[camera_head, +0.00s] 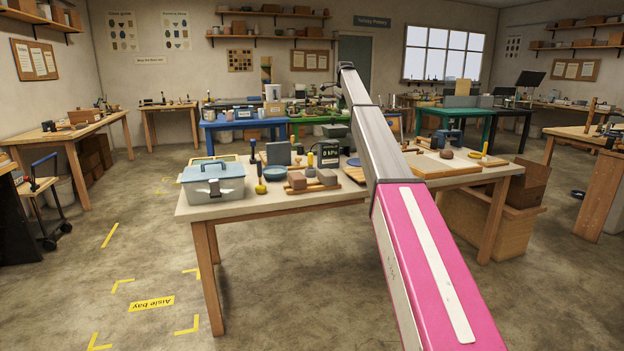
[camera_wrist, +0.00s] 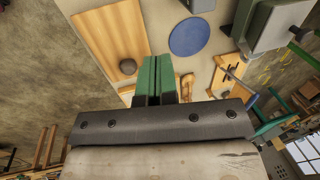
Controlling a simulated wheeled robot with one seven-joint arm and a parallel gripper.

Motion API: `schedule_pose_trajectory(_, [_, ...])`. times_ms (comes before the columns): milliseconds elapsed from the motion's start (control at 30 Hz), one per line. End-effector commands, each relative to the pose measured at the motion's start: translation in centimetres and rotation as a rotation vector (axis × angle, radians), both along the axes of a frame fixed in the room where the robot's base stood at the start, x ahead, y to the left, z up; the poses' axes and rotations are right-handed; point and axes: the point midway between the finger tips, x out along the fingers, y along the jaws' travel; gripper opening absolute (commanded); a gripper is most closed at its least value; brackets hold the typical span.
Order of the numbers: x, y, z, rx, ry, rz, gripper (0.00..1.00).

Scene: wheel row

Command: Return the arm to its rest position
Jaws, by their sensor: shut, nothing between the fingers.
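My arm, with a pink and white section (camera_head: 425,265) and a grey section, stretches up and away across the head view, over the near workbench (camera_head: 270,208). My gripper (camera_wrist: 162,62) shows in the wrist view as two green fingers side by side, closed against each other with nothing between them. It points toward the bench top, above and apart from it. In the head view the far end of the arm is small and its fingers cannot be made out clearly.
A wooden board (camera_wrist: 105,40) and a blue disc (camera_wrist: 189,37) lie below the gripper. Open floor (camera_head: 130,255) lies left of the bench.

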Motion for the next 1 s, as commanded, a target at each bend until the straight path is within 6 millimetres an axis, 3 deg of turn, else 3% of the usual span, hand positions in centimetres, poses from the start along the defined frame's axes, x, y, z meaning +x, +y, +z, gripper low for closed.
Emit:
schedule_pose_trajectory(267, [-4.0, -0.4, -6.7, -0.020, 0.011, 0.073, 0.00])
schedule_pose_trajectory(467, [-8.6, -0.9, -13.7, -0.042, 0.022, 0.161, 0.00])
schedule_pose_trajectory(767, [-21.9, -2.0, -29.5, -0.094, 0.050, 0.389, 0.00])
schedule_pose_trajectory(1000, [-34.6, -2.9, -40.2, -0.131, 0.075, 0.593, 0.00])
